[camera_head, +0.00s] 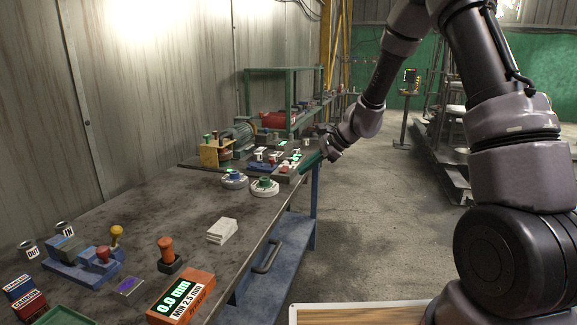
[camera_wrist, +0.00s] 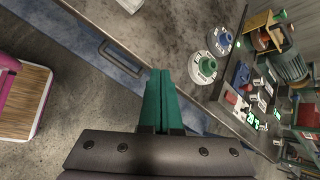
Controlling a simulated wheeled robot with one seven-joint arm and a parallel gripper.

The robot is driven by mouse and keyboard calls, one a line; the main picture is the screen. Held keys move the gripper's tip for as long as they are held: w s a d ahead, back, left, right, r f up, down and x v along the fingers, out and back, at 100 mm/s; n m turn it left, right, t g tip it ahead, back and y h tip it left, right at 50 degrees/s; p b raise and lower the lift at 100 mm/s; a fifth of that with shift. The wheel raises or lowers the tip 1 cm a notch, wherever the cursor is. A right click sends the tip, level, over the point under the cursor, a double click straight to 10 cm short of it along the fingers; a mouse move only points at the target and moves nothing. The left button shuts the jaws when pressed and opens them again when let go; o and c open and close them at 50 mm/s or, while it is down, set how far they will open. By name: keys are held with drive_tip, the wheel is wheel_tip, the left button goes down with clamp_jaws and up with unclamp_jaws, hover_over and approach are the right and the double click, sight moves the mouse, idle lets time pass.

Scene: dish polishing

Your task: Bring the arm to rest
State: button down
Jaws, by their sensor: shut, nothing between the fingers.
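My arm reaches from the right side of the head view over toward the far part of the workbench (camera_head: 130,215). My gripper (camera_head: 311,161) has green fingers and is near the bench's right edge, beside the far end. In the wrist view my gripper (camera_wrist: 160,75) shows its two green fingers closed together with nothing between them. The fingers point over the bench's edge and the floor beside it, apart from the round dishes. A white dish with a green knob (camera_head: 264,187) and a white dish with a blue knob (camera_head: 234,180) sit on the bench near it.
A motor (camera_head: 240,135) and small labelled blocks (camera_head: 290,160) stand at the far bench end. White pads (camera_head: 222,230), an orange-handled tool (camera_head: 167,250) and an orange gauge (camera_head: 182,298) lie nearer. A handle (camera_head: 267,256) juts from the bench front.

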drive_tip(key=s+d+r+n+t+h, duration=0.1)
drive_tip(key=s+d+r+n, duration=0.25)
drive_tip(key=s+r, duration=0.35)
drive_tip(key=s+d+r+n+h, duration=0.15)
drive_tip(key=s+d+r, duration=0.25)
drive_tip(key=r, duration=0.6)
drive_tip(key=s+d+r+n+t+h, duration=0.1)
drive_tip(key=s+d+r+n+h, duration=0.1)
drive_tip(key=s+d, duration=0.4)
drive_tip(key=s+d+r+n+t+h, duration=0.2)
drive_tip(key=s+d+r, duration=0.3)
drive_tip(key=s, duration=0.7)
drive_tip(key=shift+d+n, duration=0.45)
drive_tip(key=shift+n, duration=0.25)
drive_tip(key=shift+a, duration=0.15)
